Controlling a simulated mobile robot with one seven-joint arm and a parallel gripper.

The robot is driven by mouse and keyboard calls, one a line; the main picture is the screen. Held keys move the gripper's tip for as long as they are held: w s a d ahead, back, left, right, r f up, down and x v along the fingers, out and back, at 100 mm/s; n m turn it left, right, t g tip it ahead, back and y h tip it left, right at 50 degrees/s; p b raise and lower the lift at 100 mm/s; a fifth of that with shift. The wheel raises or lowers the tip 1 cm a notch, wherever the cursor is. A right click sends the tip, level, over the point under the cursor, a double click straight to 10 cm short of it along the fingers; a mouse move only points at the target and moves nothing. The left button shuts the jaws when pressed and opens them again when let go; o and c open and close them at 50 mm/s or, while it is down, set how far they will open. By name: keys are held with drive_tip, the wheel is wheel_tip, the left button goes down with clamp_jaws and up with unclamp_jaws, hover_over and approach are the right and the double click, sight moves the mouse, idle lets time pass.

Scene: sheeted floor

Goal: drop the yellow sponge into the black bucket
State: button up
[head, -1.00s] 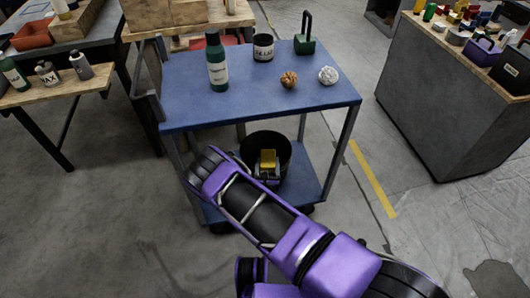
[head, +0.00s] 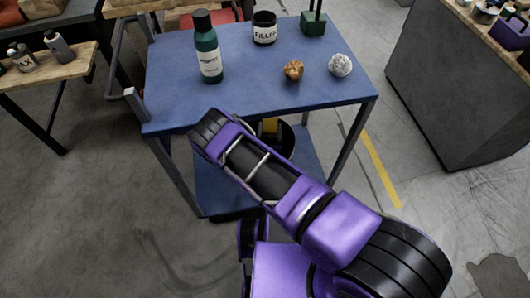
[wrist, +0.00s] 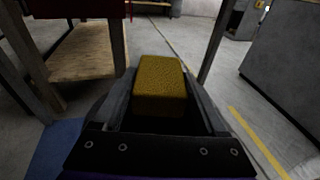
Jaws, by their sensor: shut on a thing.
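The yellow sponge (wrist: 160,82) is held between the two dark fingers of my gripper (wrist: 160,92) in the wrist view. In the head view a small part of the sponge (head: 271,125) shows just below the front edge of the blue cart top, beyond my purple arm. The black bucket (head: 288,138) stands on the cart's lower shelf, mostly hidden by my arm and the cart top. The sponge appears in front of the bucket's opening in the picture; its height above the rim cannot be told. The bucket is not clearly visible in the wrist view.
The blue cart top (head: 240,88) holds a green bottle (head: 208,50), a filler tin (head: 264,28), a brown ball (head: 293,70), a white ball (head: 340,65) and a green object (head: 313,24). Cart legs (head: 350,138) flank the lower shelf. A grey cabinet (head: 450,95) stands right.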

wheel_tip(320, 180, down, 4)
drive_tip(key=shift+f+b, duration=0.1)
drive_tip(key=shift+b, duration=0.85)
drive_tip(key=o, duration=1.4)
